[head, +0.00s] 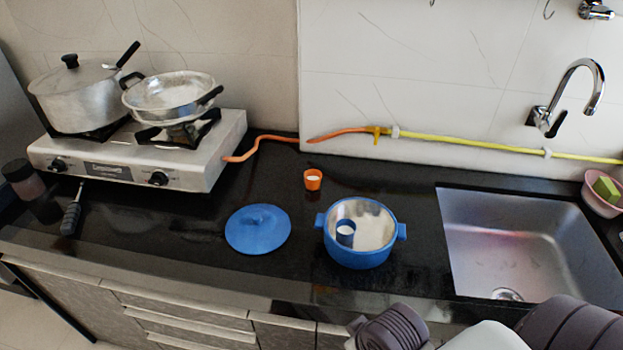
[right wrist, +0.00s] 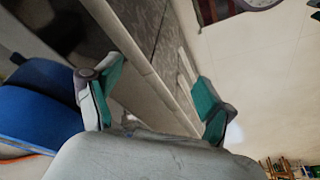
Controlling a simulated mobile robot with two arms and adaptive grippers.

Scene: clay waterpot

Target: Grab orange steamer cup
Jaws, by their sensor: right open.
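The small orange steamer cup (head: 313,182) stands upright on the black counter, behind the gap between the blue lid and the blue pot. The blue pot (head: 360,255) is uncovered and holds a small blue cup (head: 345,232). The blue lid (head: 258,229) lies flat to the pot's left. My right gripper (right wrist: 160,82) is open and empty in the right wrist view, with cabinet fronts and floor beyond its fingers. A large blue surface, probably the pot, is at that view's left edge. I cannot make out the orange cup there. My left gripper is not in view.
A gas stove (head: 140,150) bearing a lidded pot (head: 78,93) and a pan (head: 170,95) stands at the left. The sink (head: 520,240) and faucet (head: 580,85) are at the right. A yellow hose (head: 470,142) runs along the wall. Counter around the orange cup is clear.

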